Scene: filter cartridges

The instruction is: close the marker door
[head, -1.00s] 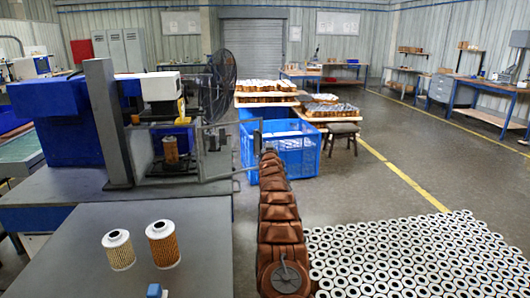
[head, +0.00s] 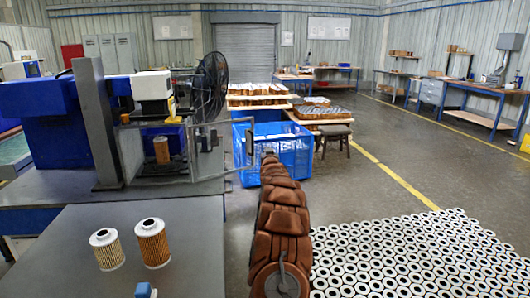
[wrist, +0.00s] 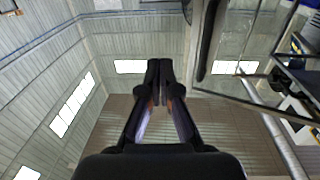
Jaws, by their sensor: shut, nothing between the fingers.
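The marker (head: 155,95) is the blue and grey machine on the left bench, with a brown filter cartridge (head: 161,150) inside its enclosure. Its door (head: 211,153), a clear panel in a thin grey frame, stands open, swung out to the right of the enclosure. A dark upright handle (head: 249,141) is at its outer edge. My arm reaches forward just right of the door; my gripper is not clearly visible in the head view. In the wrist view my gripper (wrist: 159,72) is shut and empty, pointing upward in the picture. A framed clear panel, apparently the door (wrist: 240,95), is right of the fingers, apart from them.
Two filter cartridges, one pale (head: 107,249) and one brown (head: 152,243), stand on the near bench (head: 190,225). A blue crate (head: 290,155) is behind the arm. Many white-topped cartridges (head: 420,260) fill the lower right. Open floor (head: 360,190) lies beyond them.

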